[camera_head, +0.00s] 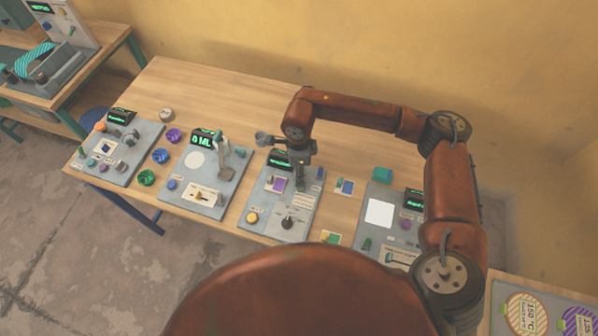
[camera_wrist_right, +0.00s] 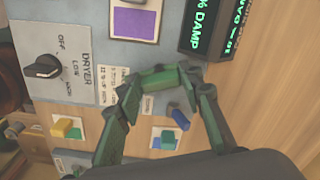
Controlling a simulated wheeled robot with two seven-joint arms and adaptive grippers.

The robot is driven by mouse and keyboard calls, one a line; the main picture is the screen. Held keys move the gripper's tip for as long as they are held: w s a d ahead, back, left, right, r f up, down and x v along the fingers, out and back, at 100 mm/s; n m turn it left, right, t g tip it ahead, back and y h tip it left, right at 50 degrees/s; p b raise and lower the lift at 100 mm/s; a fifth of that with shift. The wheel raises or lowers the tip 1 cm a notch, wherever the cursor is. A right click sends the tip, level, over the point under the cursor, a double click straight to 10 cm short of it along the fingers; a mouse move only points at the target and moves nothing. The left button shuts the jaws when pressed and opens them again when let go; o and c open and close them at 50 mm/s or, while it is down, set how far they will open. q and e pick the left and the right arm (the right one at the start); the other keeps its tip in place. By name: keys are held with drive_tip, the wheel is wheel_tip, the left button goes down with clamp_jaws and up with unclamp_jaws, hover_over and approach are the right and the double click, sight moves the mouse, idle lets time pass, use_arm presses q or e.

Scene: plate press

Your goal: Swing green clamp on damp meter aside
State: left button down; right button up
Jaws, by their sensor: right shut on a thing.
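The damp meter is a grey panel (camera_head: 265,208) in the middle of the table, with a dark box showing green text (camera_head: 281,160) at its back. In the right wrist view the box (camera_wrist_right: 212,25) reads "% DAMP", beside a purple square (camera_wrist_right: 134,20). My right gripper (camera_head: 301,172) reaches down at the panel's right side. In the wrist view its fingers (camera_wrist_right: 160,90) are closed on the green clamp (camera_wrist_right: 158,77), seen as a short green piece between the fingertips. The fingers hide part of the clamp and its pivot cannot be made out. My left gripper is not in view.
A dryer knob (camera_wrist_right: 43,68) sits on the panel. Another panel with a lever stand (camera_head: 222,150) is to its left, and a panel with a white square (camera_head: 379,213) to its right. The back of the table is mostly clear.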

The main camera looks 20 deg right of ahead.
drive_tip(key=o, duration=1.2)
drive_tip(key=shift+c, duration=0.2)
wheel_tip(320, 180, up, 12)
drive_tip(key=shift+s, duration=0.1)
